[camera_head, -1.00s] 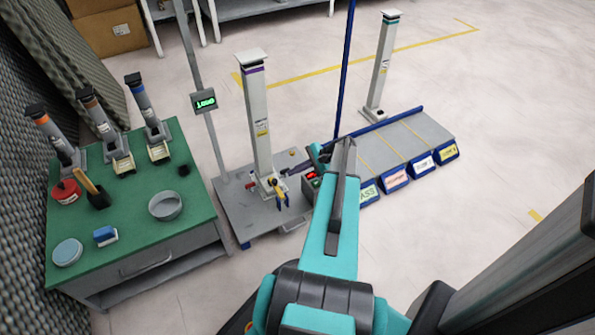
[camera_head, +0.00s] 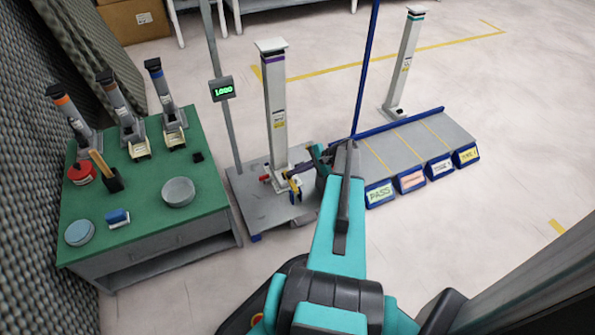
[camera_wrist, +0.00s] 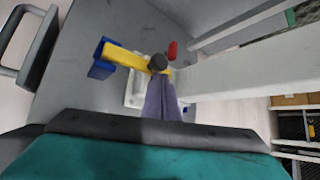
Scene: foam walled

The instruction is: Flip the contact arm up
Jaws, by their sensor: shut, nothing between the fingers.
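The white column (camera_head: 278,115) stands on a grey base plate (camera_head: 262,212). A yellow contact arm (camera_wrist: 128,54) with a blue end (camera_wrist: 102,66) is at its foot; in the head view the yellow arm (camera_head: 295,191) is small and partly hidden. A dark round knob (camera_wrist: 157,63) sits at the yellow arm's inner end in the wrist view. My gripper (camera_wrist: 160,85) is shut and empty, its fingertips at or very near the knob; I cannot tell whether they touch. It also shows in the head view (camera_head: 291,174), beside the column's foot.
A small red part (camera_wrist: 173,50) is beside the column's foot. A display (camera_head: 222,89) on a post reads 1.000. A green-topped bench (camera_head: 140,205) with tools is at left. Labelled bins (camera_head: 411,180) and a second column (camera_head: 404,65) are at right.

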